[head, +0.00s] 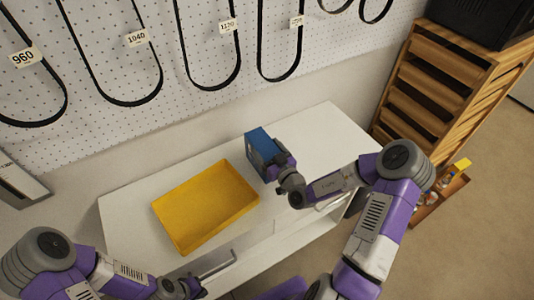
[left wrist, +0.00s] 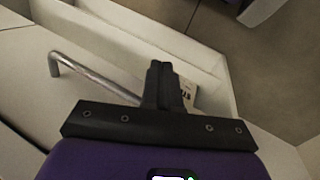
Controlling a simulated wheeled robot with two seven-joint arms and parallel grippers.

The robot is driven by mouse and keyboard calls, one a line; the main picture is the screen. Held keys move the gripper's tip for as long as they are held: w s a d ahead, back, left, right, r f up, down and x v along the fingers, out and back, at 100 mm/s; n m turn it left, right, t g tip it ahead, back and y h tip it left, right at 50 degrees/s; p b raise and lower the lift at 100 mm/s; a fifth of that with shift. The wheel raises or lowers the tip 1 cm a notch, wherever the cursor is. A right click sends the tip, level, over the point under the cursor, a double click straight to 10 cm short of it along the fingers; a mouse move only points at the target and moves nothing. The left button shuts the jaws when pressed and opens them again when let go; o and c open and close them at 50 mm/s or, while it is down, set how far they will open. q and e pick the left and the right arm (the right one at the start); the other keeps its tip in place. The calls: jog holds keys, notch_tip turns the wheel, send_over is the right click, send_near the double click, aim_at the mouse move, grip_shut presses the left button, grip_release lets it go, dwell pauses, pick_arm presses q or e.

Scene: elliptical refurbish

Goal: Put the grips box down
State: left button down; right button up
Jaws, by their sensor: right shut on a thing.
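The grips box, a blue box (head: 259,143), is at the back middle of the white cabinet top, just right of the yellow tray. My right gripper (head: 277,163) is shut on its near right side. The box looks upright, but I cannot tell whether its base touches the top. My left gripper (head: 188,288) is low at the front of the cabinet. In the left wrist view its fingers (left wrist: 161,88) are together over an open drawer (left wrist: 150,40), with nothing visible between them.
A yellow tray (head: 205,206), empty, lies on the white cabinet top (head: 125,215). Free top surface lies behind and right of the box. A metal handle (left wrist: 90,75) is beside the left fingers. A pale labelled item (left wrist: 188,93) is partly hidden behind them. A wooden rack (head: 435,80) stands at right.

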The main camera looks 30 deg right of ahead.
jog(key=shift+f, duration=0.3)
jog(key=shift+r, duration=0.1)
jog(key=o, duration=1.2)
jog(key=shift+f, duration=0.2)
jog(key=shift+c, duration=0.2)
jog(key=o, duration=0.4)
jog(key=shift+c, duration=0.2)
jog(key=shift+r, duration=0.1)
